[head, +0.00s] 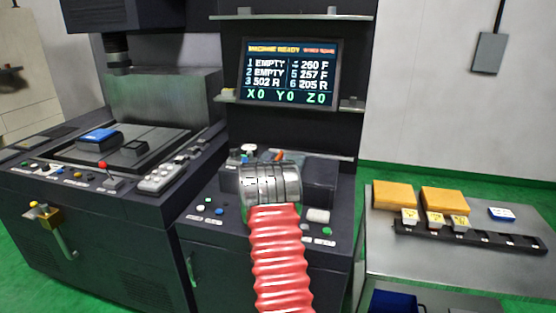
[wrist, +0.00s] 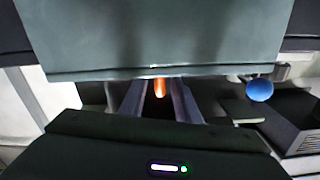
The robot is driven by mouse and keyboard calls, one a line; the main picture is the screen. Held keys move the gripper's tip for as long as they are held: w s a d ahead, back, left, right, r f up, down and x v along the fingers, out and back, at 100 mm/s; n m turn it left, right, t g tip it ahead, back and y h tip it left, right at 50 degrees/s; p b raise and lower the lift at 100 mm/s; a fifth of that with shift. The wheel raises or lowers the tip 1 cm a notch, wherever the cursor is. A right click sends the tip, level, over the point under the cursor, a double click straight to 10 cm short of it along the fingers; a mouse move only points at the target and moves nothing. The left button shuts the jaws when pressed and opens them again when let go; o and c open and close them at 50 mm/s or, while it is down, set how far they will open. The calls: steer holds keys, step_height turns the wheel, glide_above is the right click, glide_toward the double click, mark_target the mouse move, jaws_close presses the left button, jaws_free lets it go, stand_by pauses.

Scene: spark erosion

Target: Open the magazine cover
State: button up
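In the head view my gripper is mostly hidden behind my silvery wrist, over the middle console. In the wrist view its two grey fingers (wrist: 158,100) reach forward with a gap between them. An orange piece (wrist: 159,87) shows between the fingers, with space on both sides; I cannot tell whether they touch it. An orange piece also shows just behind my wrist in the head view (head: 279,155). A grey-green panel (wrist: 155,35) fills the top of the wrist view. I cannot tell for sure which surface is the magazine cover, or whether it is open.
A blue ball (wrist: 260,89) is right of the fingers. A dark box (head: 320,182) stands right of my wrist. Behind is a screen (head: 289,73) reading machine ready. Buttons line the console front. A steel table (head: 390,262) at the right bears yellow blocks (head: 444,201) and a black rack (head: 480,237).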

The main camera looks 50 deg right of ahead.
steer(key=shift+x, duration=1.1)
jaws_close()
steer(key=shift+a, duration=0.25)
steer(key=shift+d, duration=0.1)
